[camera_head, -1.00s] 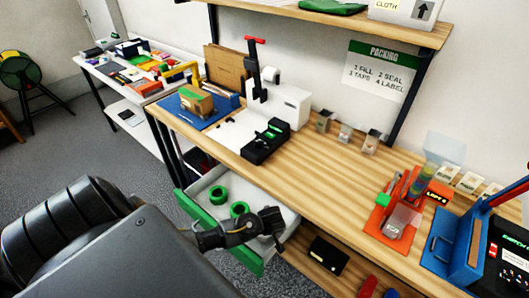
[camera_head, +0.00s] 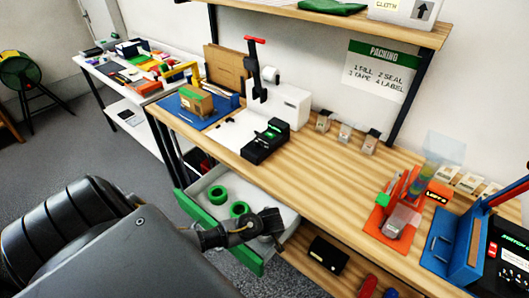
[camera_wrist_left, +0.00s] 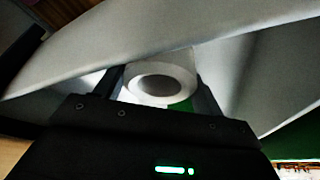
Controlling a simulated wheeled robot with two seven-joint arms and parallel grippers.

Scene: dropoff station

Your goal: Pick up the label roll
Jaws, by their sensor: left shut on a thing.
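The label roll (camera_wrist_left: 160,69), a white ring with a dark centre hole, sits between the two fingers of my left gripper (camera_wrist_left: 160,86) in the left wrist view. The fingers are shut on it, one at each side. In the head view my left gripper (camera_head: 268,222) is low inside the open drawer (camera_head: 271,190), at its right part. The roll cannot be made out there, hidden by the gripper. My right gripper is not in view.
Two green tape rolls (camera_head: 217,194) lie in the drawer, left of my gripper. The drawer's green front (camera_head: 245,262) and the table edge above it are close to my arm. A black device (camera_head: 266,143) stands on the table. The table's middle is clear.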

